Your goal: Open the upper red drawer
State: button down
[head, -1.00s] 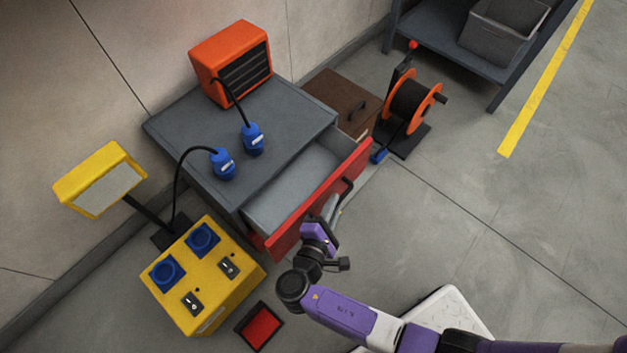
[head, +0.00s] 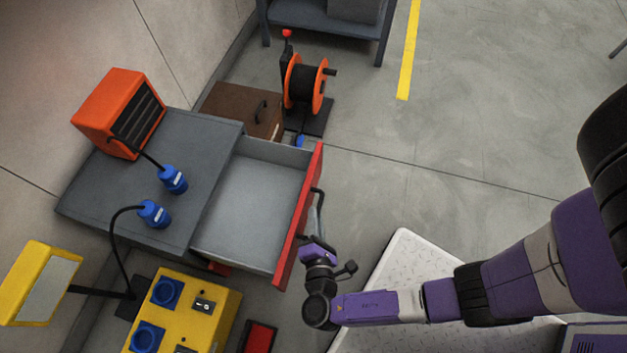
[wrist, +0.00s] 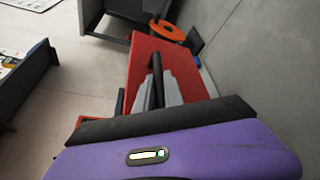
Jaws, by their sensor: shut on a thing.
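The upper red drawer (head: 299,222) stands well out of the grey cabinet (head: 100,188), and its grey inside (head: 250,192) looks empty. Its red front also shows in the wrist view (wrist: 140,62). The black bar handle (head: 320,192) is on the outer face of the front. My gripper (head: 319,218) is at this handle, outside the red front. In the wrist view my two grey fingers (wrist: 158,92) close around the dark handle (wrist: 156,68). A bit of red (head: 218,268) shows below the drawer, mostly hidden.
An orange heater (head: 118,112) and two blue plugs (head: 173,180) sit on the cabinet top. A yellow socket box (head: 215,322) and a lamp (head: 40,283) stand at lower left. A brown box (head: 235,106) and a cable reel (head: 304,85) are behind the drawer. Floor at right is open.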

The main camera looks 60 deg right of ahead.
jog(key=c, duration=1.7)
grip_release()
jog(key=shift+a, duration=0.1)
jog(key=p+v, duration=0.1)
jog(key=v, duration=0.6)
jog(key=shift+s+a, duration=0.2)
jog(key=shift+s, duration=0.1)
